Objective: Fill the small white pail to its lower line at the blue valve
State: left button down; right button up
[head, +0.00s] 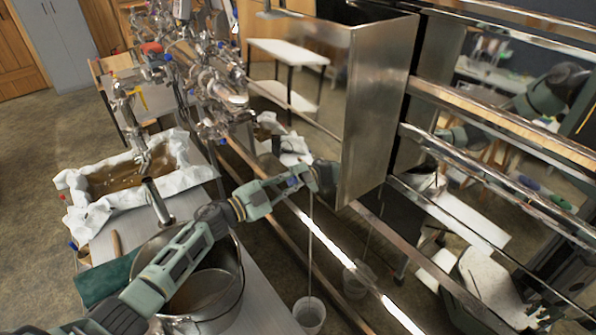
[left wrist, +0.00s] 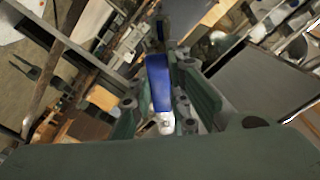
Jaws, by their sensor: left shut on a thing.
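My left gripper (head: 324,178) reaches in from the lower left to the front of the steel evaporator. In the left wrist view the blue valve handle (left wrist: 158,82) sits between the fingers of my left gripper (left wrist: 160,95), which are shut on it. A thin stream (head: 311,240) falls from below the gripper. It runs down into the small white pail (head: 309,315), which stands upright low down at the bottom edge. The pail's lines and liquid level are too small to make out. My right gripper is not in view.
A large steel pot (head: 232,290) stands on the metal bench (head: 262,305) left of the pail, partly behind my left arm. A cloth-lined tray (head: 75,195) of brown liquid lies farther back. Long steel rails (head: 340,245) run past the pail. The shiny steel at right carries reflections.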

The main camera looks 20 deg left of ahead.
pick_arm(q)
jog(key=shift+d+r+n+p, duration=0.15)
jog(key=shift+n+p, duration=0.15)
jog(key=shift+n, duration=0.3)
jog(key=c, duration=1.8)
grip_release()
jog(key=shift+s, duration=0.1)
jog(key=shift+c, duration=0.2)
jog(key=shift+o, duration=1)
jog(key=shift+s+f, duration=0.1)
jog(key=shift+f, duration=0.1)
jog(key=shift+f, duration=0.1)
jog(key=v, duration=1.2)
jog(key=shift+d+r, duration=0.1)
jog(key=shift+r, duration=0.15)
